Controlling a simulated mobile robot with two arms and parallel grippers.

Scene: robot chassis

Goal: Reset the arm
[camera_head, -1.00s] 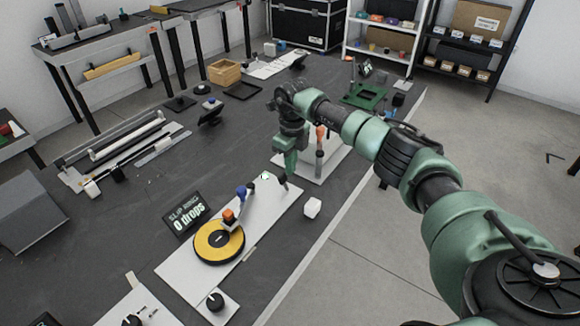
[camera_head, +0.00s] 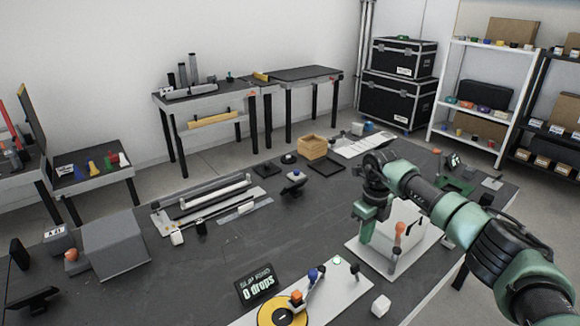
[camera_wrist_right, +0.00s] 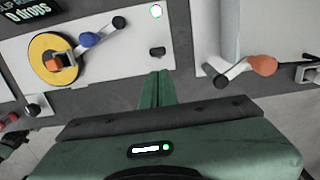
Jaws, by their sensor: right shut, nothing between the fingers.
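My right arm comes in from the right in the head view, with its green right gripper (camera_head: 366,229) pointing down over the dark table (camera_head: 200,270). In the right wrist view the right gripper (camera_wrist_right: 157,88) has its two green fingers together, with nothing between them. It hangs above the table between a white board with a yellow disc (camera_wrist_right: 52,60) and another white board with an orange-handled crank (camera_wrist_right: 262,66). The left gripper is in neither view.
A display reading "0 drops" (camera_head: 258,284) stands by the yellow disc (camera_head: 283,312). A white cube (camera_head: 380,305) lies near the table's front edge. A wooden box (camera_head: 313,148) and black tray (camera_head: 327,167) sit farther back. Open table lies left of the gripper.

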